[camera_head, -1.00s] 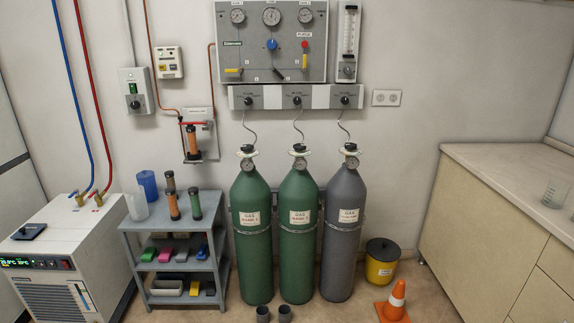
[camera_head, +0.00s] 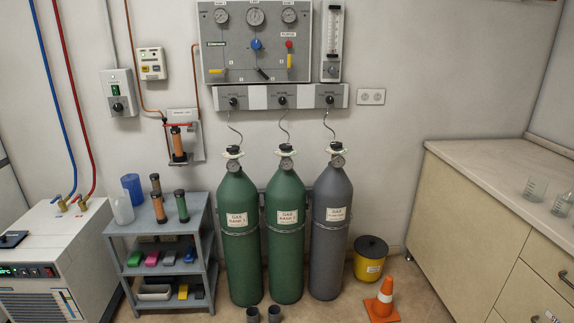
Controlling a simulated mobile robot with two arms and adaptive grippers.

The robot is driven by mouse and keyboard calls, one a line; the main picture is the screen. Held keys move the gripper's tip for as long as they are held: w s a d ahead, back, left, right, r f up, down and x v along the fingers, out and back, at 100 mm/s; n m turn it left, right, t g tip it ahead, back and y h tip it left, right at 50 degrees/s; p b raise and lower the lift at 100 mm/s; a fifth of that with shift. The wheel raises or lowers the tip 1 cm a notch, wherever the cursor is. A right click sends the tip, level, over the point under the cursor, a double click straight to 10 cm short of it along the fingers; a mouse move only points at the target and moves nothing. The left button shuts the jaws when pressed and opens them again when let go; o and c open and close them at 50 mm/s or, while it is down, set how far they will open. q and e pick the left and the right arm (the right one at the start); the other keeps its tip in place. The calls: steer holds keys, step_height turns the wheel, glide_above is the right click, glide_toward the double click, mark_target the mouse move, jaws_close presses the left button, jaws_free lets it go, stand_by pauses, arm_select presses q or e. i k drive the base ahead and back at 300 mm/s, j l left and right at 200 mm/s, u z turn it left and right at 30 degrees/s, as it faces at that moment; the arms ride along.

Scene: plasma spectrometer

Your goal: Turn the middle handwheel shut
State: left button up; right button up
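Three gas cylinders stand upright in a row against the wall, each with a dark handwheel on top. The middle handwheel (camera_head: 286,147) sits on the middle green cylinder (camera_head: 284,245). The left handwheel (camera_head: 233,150) tops the left green cylinder (camera_head: 239,250), and the right handwheel (camera_head: 336,146) tops the grey cylinder (camera_head: 329,245). The wheels are too small to tell how far each is turned. Two dark round ends at the bottom edge in front of the cylinders cannot be identified for certain. Neither of my grippers can be made out.
A gas panel (camera_head: 220,60) hangs above the cylinders. A grey shelf cart (camera_head: 200,228) with tubes and coloured boxes and a chiller (camera_head: 50,245) stand left. A yellow bin (camera_head: 368,265), an orange cone (camera_head: 383,300) and a counter (camera_head: 480,160) stand right. Floor shows between cone and cylinders.

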mark_target(283, 146)
steer(key=i+l, duration=0.9)
steer(key=i, duration=0.2)
steer(key=i+u, duration=0.05)
